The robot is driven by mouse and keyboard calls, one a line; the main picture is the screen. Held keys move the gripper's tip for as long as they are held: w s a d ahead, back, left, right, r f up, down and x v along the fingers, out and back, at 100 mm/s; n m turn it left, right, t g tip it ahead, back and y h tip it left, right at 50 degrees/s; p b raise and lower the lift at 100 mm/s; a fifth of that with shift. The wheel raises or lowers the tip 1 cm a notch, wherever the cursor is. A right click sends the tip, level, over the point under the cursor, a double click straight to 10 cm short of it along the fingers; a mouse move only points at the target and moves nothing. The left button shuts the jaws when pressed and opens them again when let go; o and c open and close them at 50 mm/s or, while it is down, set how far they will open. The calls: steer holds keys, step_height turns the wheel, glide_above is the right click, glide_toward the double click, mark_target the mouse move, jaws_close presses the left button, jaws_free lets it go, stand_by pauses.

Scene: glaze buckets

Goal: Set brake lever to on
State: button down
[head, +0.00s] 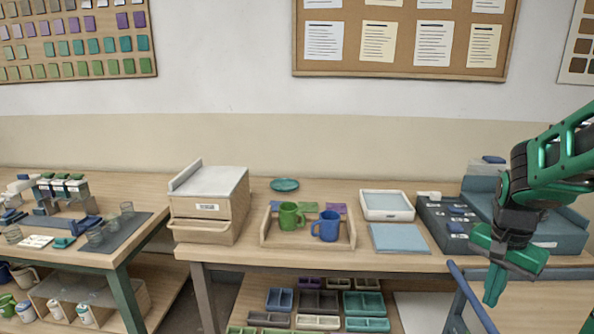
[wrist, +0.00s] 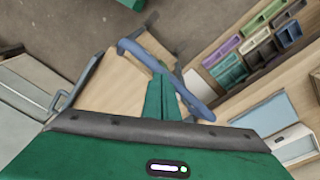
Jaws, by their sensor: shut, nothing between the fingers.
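My gripper (head: 495,290) is at the right of the head view, fingers pointing down in front of the bench. In the wrist view its green fingers (wrist: 163,98) are together with nothing between them. A blue bar (head: 472,298) on a grey frame stands just left of and below the gripper. The bar also shows in the wrist view (wrist: 180,84), crossing close by the fingertips; I cannot tell whether they touch. I cannot make out a part that is clearly the brake lever, nor its setting.
A wooden bench (head: 290,254) carries a green mug (head: 291,217), a blue mug (head: 326,228) in a wooden tray (head: 304,247), a drawer box (head: 210,205) and a white tray (head: 386,214). Several coloured bins (head: 318,301) sit below. Bare floor (wrist: 60,22) shows in the wrist view.

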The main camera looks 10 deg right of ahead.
steer(key=s+a+r+n+y, duration=0.1)
steer(key=s+a+r+n, duration=0.1)
steer(key=s+a+n, duration=0.5)
steer(key=s+a, duration=0.1)
steer(key=s, duration=0.4)
steer(key=shift+a+r, duration=0.4)
